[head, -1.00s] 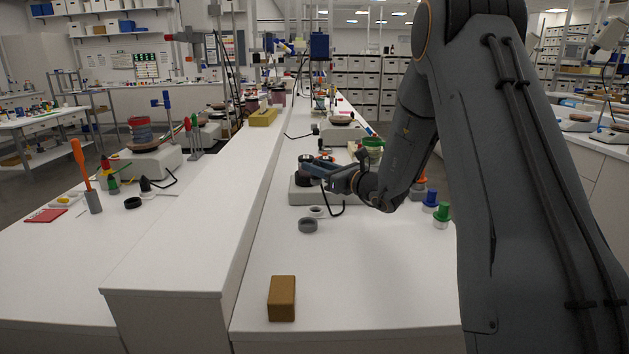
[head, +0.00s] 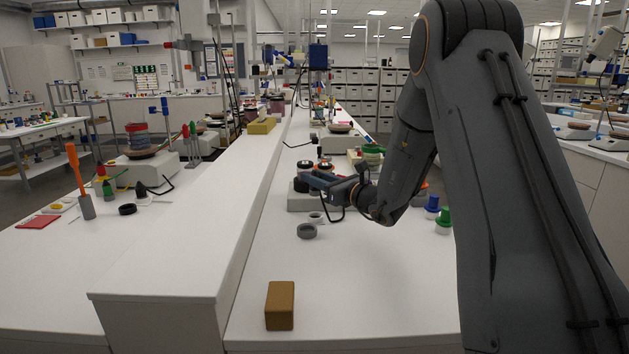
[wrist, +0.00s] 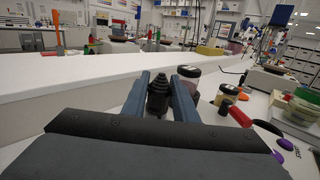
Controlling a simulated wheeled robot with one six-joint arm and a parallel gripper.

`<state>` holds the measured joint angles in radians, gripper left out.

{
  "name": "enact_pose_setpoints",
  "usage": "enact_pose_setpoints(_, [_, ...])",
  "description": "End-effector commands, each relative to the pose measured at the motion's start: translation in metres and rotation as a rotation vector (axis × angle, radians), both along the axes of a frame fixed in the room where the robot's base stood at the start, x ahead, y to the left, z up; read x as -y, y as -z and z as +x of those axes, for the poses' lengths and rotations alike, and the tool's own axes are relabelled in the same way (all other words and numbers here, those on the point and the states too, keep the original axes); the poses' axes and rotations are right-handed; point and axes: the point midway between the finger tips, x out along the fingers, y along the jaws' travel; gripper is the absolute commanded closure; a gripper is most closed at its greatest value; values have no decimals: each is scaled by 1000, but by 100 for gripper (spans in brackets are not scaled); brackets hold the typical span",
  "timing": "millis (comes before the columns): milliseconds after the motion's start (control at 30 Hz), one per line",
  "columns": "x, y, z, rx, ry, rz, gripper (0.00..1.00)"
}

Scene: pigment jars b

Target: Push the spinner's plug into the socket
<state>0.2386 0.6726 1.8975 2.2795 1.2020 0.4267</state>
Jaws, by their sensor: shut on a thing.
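My gripper (head: 312,180) is shut on the black plug (wrist: 157,98). In the wrist view the ribbed plug sits between my two blue-grey fingers and points away from my palm. A black cord (head: 334,221) loops below my gripper in the head view. The wrist view faces the raised white ledge (wrist: 65,82), with a gap in front of the plug.
A brown block (head: 280,306) stands nearer. Green-capped (head: 444,220) and blue-capped (head: 432,204) jars stand right of my arm. A dark-lidded jar (wrist: 189,74) is close beyond my right finger.

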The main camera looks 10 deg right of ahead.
Motion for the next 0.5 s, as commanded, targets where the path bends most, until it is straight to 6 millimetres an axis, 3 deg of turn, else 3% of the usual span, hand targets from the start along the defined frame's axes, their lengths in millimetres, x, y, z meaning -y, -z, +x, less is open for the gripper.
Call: enact_pose_setpoints(500, [0, 48, 1, -2, 0, -1, 96])
